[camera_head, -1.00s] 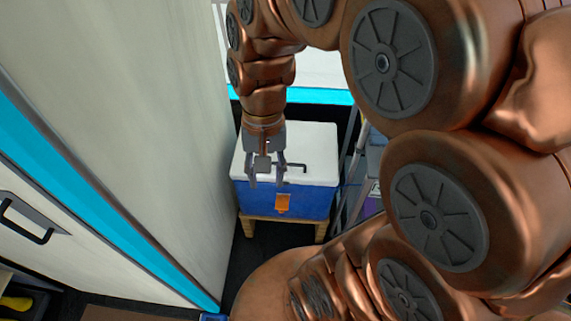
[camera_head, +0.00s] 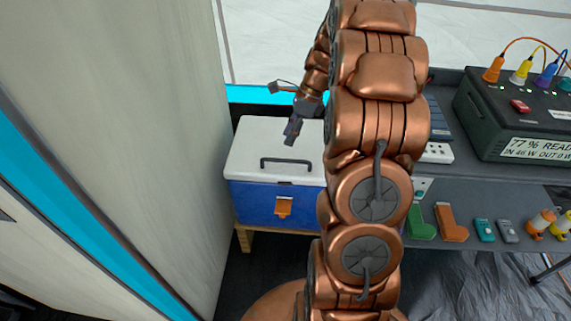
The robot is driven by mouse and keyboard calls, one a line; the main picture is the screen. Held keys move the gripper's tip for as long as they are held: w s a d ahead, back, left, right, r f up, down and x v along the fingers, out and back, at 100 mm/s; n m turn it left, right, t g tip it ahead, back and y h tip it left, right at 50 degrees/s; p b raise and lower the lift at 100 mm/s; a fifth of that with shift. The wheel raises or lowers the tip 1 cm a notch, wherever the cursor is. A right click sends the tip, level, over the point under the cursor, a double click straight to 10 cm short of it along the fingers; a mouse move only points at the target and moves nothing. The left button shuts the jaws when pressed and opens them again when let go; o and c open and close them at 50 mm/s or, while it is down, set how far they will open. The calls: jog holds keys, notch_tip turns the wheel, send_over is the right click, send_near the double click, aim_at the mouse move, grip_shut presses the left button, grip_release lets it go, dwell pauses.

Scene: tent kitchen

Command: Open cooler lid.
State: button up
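The cooler (camera_head: 258,206) has a blue body, an orange latch (camera_head: 284,207) on its front and a white lid (camera_head: 256,150). The lid lies flat and closed, with a dark handle (camera_head: 285,162) on top. The cooler stands on a low wooden stand; its right end is hidden behind my arm. My gripper (camera_head: 291,137) is above the rear right part of the lid, behind the handle in the picture and apart from it. Its fingers are small and seen nearly end-on, so I cannot tell how far apart they are.
A tall pale panel (camera_head: 120,120) with a cyan edge stands close on the left. On the right, a dark shelf (camera_head: 470,185) holds a power box (camera_head: 520,115), orange and green items and small devices. A pale wall is behind.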

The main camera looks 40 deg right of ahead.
jog(key=shift+m, duration=0.8)
jog(key=shift+w+a+f+b, duration=0.1)
jog(key=shift+w+f+b, duration=0.15)
jog(key=shift+f, duration=1.4)
jog(key=shift+w+a+f+b, duration=0.1)
jog(key=shift+w+f+b, duration=0.2)
jog(key=shift+f, duration=1.3)
jog(key=shift+w+a+f+b, duration=0.1)
jog(key=shift+w+f+b, duration=0.15)
jog(key=shift+f, duration=1.4)
grip_shut()
